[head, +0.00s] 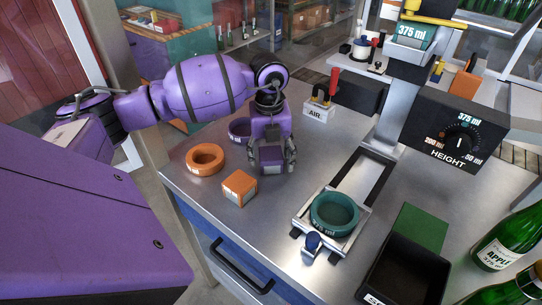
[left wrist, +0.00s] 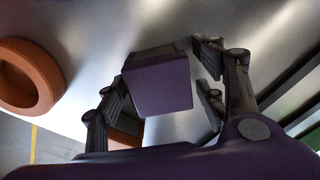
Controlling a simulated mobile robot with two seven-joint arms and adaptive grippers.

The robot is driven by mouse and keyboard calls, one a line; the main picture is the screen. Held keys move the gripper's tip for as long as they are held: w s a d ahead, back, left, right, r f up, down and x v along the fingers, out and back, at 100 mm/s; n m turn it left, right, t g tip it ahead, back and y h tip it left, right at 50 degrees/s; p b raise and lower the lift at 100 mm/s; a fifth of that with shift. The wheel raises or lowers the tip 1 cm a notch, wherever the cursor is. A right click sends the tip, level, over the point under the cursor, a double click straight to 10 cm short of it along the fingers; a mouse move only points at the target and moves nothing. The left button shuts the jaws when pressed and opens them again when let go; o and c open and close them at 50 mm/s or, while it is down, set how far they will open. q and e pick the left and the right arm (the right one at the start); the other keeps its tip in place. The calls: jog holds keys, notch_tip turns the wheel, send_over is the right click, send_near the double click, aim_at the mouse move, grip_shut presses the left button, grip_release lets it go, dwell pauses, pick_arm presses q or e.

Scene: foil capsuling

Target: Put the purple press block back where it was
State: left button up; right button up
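The purple press block (head: 272,158) is a small cube with a dark side, near the table's left middle. My left gripper (head: 272,163) points down over it, one finger on each side. In the left wrist view the block (left wrist: 160,86) lies between the fingers of my gripper (left wrist: 165,92). A gap shows between the block and the right-hand finger; the left-hand finger is close to the block. The gripper is open around it. I cannot tell whether the block touches the table. My right gripper is not in view.
An orange block (head: 239,188), an orange ring (head: 204,159) and a purple ring (head: 238,129) are on the metal table nearby. A teal ring (head: 334,214) sits in the press's sliding fixture. A black bin (head: 405,268) and green bottles (head: 503,243) stand at the right.

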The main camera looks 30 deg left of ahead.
aim_at(270, 153)
pick_arm(q)
jog(key=shift+r, duration=0.1)
notch_tip(270, 153, up, 12)
jog(key=shift+r, duration=0.15)
dwell(0.5)
jog(key=shift+s+a, duration=0.1)
jog(key=shift+s, duration=0.05)
dwell(0.3)
